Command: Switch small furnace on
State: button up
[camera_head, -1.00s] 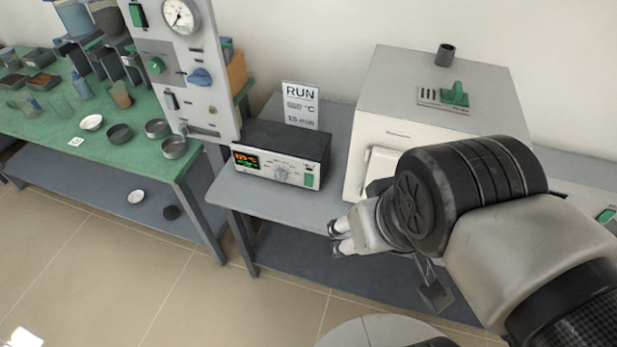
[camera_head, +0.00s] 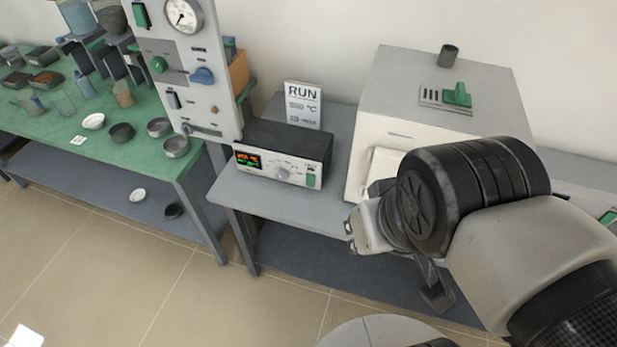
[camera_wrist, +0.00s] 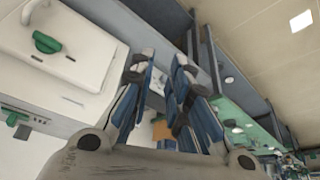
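A pale furnace (camera_head: 400,135) with a grey top stands on the grey bench, its front door partly hidden behind my arm. A green control (camera_head: 457,94) sits on a slotted plate on its top. A black-topped controller (camera_head: 292,148) stands left of it, with a lit display (camera_head: 248,160), a round knob (camera_head: 281,174) and a green switch (camera_head: 311,181). Switch positions are too small to read. My gripper (camera_head: 352,232) is in front of the bench, right of the controller and apart from it. In the wrist view my gripper (camera_wrist: 162,67) has its fingers spread, with nothing between them.
A RUN sign (camera_head: 303,103) stands behind the controller. A tall panel (camera_head: 187,75) with a gauge and knobs stands at left, near the green table (camera_head: 130,158) with dishes and beakers. The grey bench (camera_head: 263,203) has clear room before the controller. The floor in front is clear.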

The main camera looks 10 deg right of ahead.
grip_shut()
dwell(1.2)
